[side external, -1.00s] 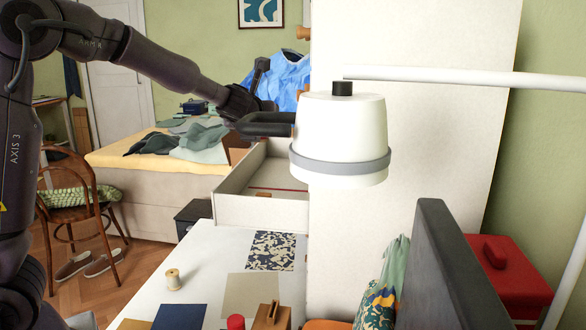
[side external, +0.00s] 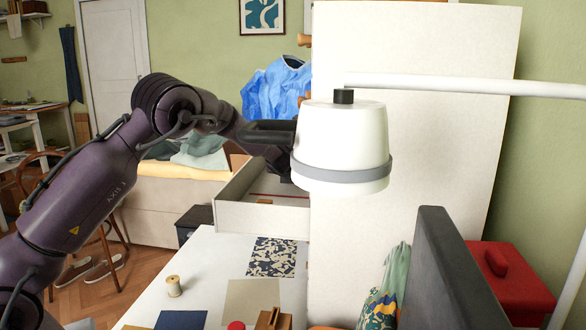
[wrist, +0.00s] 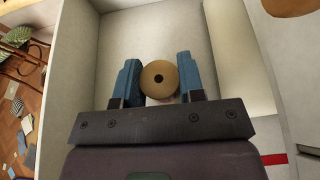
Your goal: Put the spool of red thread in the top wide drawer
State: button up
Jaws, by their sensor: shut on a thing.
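My gripper (wrist: 158,80) has its two blue fingers shut on a spool (wrist: 159,66), seen end-on as a tan disc with a dark hole. Its thread colour is hidden. In the wrist view the gripper and spool are over the pale inside of an open drawer (wrist: 133,22). In the side view the open white drawer (side external: 262,218) juts out left of the tall white panel. My gripper's dark wrist end (side external: 284,162) is above it, and the fingertips and spool are hidden there behind the lamp or drawer front. I cannot tell the spool's height above the drawer floor.
A white lamp (side external: 340,148) hangs in front of the gripper in the side view. The white table (side external: 212,262) holds a pale spool (side external: 174,286), fabric swatches and a red-topped item (side external: 236,325). A tall white panel (side external: 420,130) stands right of the drawer.

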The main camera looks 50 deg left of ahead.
jog(key=shift+f, duration=0.3)
jog(key=shift+f, duration=0.1)
jog(key=o, duration=0.9)
